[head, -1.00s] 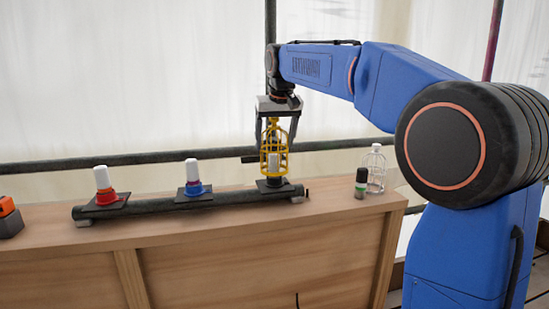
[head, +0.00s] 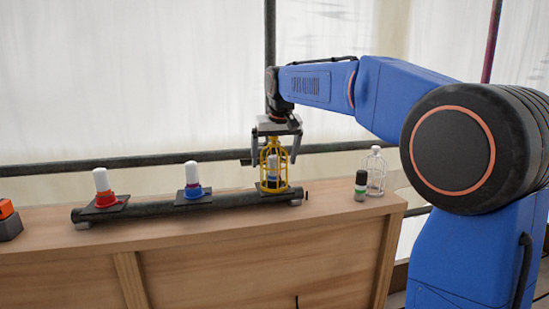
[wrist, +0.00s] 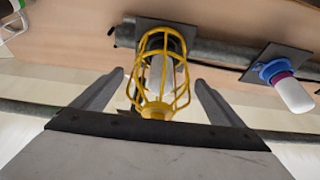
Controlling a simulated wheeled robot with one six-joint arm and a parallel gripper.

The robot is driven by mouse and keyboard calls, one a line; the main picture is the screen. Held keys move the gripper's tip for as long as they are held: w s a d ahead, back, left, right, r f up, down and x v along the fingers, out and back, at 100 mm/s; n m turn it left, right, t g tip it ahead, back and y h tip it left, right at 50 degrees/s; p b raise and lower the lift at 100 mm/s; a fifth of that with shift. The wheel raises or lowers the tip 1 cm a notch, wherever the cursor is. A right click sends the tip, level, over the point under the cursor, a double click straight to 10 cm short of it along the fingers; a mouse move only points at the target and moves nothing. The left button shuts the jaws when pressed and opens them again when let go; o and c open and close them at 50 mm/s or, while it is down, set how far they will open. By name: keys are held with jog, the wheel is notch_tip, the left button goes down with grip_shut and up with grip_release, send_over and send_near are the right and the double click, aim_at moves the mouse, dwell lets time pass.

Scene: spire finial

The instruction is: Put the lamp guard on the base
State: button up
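The yellow wire lamp guard (head: 264,177) stands upright around a white lamp (head: 273,169) at the right end of the dark pipe. Its lower rim is down at the dark base plate (head: 258,186); whether it is fully seated I cannot tell. The guard also shows in the wrist view (wrist: 146,78), with the lamp (wrist: 160,72) inside its bars. My gripper (head: 276,160) is above the guard with its fingers spread on either side. In the wrist view, gaps show between the guard and both fingertips (wrist: 160,75), so it is open and holds nothing.
A blue-ringed lamp (head: 192,178) and a red-ringed lamp (head: 102,184) stand left along the pipe (head: 150,210). A small dark-topped bottle (head: 361,184) and a clear bottle-shaped object (head: 376,171) stand to the right. An orange-and-black object (head: 8,218) sits far left.

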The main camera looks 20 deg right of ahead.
jog(key=shift+r, duration=0.1)
jog(key=v, duration=1.2)
jog(key=shift+r, duration=0.1)
jog(key=s+d+f, duration=0.3)
jog(key=s+f, duration=1.4)
jog(key=s, duration=0.2)
jog(key=s+d+f, duration=0.4)
jog(key=s+f, duration=1.3)
jog(key=s, duration=0.2)
jog(key=shift+f, duration=0.15)
